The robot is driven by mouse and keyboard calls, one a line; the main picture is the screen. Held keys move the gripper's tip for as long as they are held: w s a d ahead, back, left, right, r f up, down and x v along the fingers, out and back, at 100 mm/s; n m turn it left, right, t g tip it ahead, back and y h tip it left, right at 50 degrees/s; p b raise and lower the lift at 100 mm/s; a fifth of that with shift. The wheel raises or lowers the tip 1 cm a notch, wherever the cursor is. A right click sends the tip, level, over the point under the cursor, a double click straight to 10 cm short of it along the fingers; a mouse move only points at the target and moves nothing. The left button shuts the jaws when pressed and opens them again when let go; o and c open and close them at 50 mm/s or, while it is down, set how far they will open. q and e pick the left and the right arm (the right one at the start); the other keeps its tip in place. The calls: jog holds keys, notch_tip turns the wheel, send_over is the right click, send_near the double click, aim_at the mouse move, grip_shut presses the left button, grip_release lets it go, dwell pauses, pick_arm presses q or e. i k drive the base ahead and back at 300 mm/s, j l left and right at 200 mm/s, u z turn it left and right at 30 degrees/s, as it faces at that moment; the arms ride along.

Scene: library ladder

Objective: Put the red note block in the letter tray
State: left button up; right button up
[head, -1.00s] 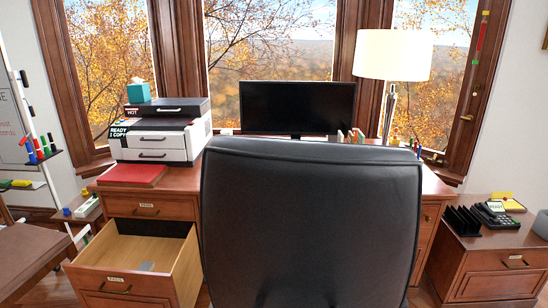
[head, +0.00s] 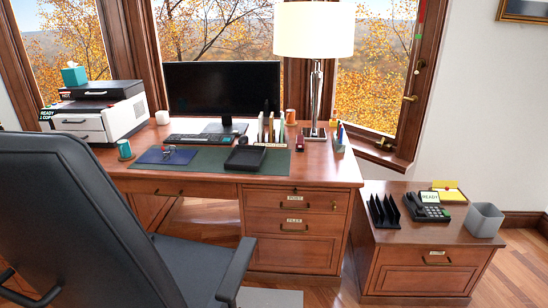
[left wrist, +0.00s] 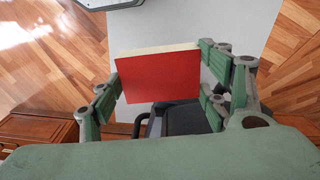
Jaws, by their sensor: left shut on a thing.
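The red note block (left wrist: 160,78) has a red face and a pale edge. In the left wrist view it sits between the fingers of my left gripper (left wrist: 163,88), which is shut on it from both sides. It is held above the floor. A low black tray (head: 245,158), which looks like the letter tray, lies on the green desk mat in the head view, right of the middle. It looks empty. Neither gripper shows in the head view, and my right gripper is in no view.
The black office chair (head: 75,205) stands at the left before the desk (head: 325,172). A mug (head: 124,149), glasses, keyboard (head: 198,139), upright file holder and lamp (head: 314,85) are on the desk. The side cabinet (head: 420,262) holds a black sorter (head: 384,212), phone and grey bin (head: 484,220).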

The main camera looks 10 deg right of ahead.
aim_at(246, 157)
jog(key=i+l, duration=0.25)
jog(key=l, duration=0.15)
jog(key=i+l, duration=0.25)
jog(key=i+l+u, duration=0.1)
jog(key=i+l, duration=0.15)
jog(key=l, duration=0.25)
jog(key=i+l, duration=0.25)
jog(key=l, duration=0.15)
jog(key=i+l, duration=0.25)
jog(key=l, duration=0.2)
